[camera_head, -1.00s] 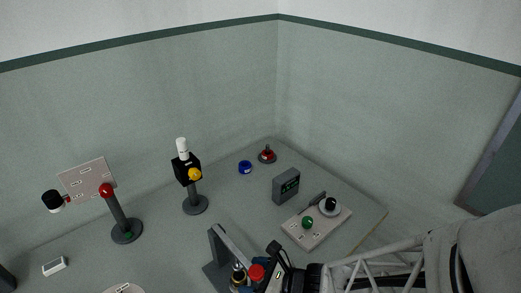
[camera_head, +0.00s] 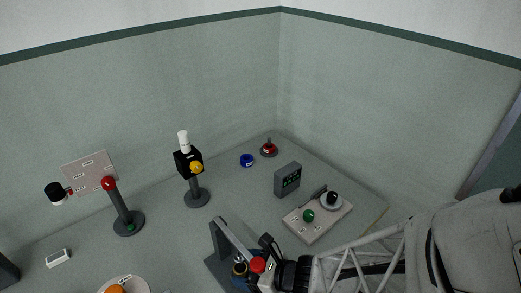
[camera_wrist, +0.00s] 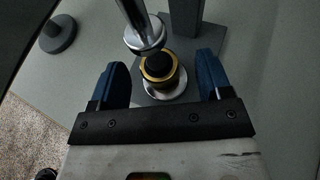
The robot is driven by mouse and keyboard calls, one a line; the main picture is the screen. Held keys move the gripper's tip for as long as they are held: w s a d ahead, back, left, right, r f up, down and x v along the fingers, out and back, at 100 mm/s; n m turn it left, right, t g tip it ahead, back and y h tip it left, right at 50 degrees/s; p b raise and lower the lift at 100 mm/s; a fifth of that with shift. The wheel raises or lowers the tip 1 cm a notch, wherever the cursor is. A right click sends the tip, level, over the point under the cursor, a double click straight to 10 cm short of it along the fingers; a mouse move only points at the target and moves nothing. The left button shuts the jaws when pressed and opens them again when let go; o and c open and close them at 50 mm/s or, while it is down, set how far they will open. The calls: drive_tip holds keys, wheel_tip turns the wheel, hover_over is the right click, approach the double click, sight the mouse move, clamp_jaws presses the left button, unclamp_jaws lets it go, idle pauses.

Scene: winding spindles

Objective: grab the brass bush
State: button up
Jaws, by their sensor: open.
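The brass bush (camera_wrist: 158,68) shows in the wrist view as a gold ring around a black core, above a round silver base. A chrome rod end (camera_wrist: 145,34) hangs just beyond it and partly overlaps its far side. My gripper (camera_wrist: 162,76) is open, with one blue finger on each side of the bush. Gaps show between the fingers and the bush, so it is not held. In the head view, the brass part (camera_head: 240,267) is small and partly hidden by my gripper (camera_head: 250,275), beside a dark grey spindle stand (camera_head: 219,240).
A red knob (camera_head: 258,265) is close to my gripper. A grey board (camera_head: 316,229) with a green ball and black knob lies to the right. A grey display box (camera_head: 288,180) and a post with a black block (camera_head: 187,163) stand farther back.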

sight(241, 268)
drive_tip(key=shift+x, duration=2.05)
drive_tip(key=shift+s, duration=0.1)
drive_tip(key=shift+c, duration=0.2)
drive_tip(key=c, duration=1.1)
drive_tip(key=shift+d, duration=0.1)
drive_tip(key=shift+s+d, duration=0.2)
drive_tip(key=shift+d, duration=0.45)
drive_tip(key=shift+s+d, duration=0.2)
drive_tip(key=shift+d, duration=0.4)
drive_tip(key=shift+s+d, duration=0.8)
drive_tip(key=shift+d, duration=1.6)
drive_tip(key=shift+s+d, duration=0.75)
drive_tip(key=shift+d, duration=1.65)
drive_tip(key=shift+s+d, duration=0.8)
drive_tip(key=shift+d, duration=1.6)
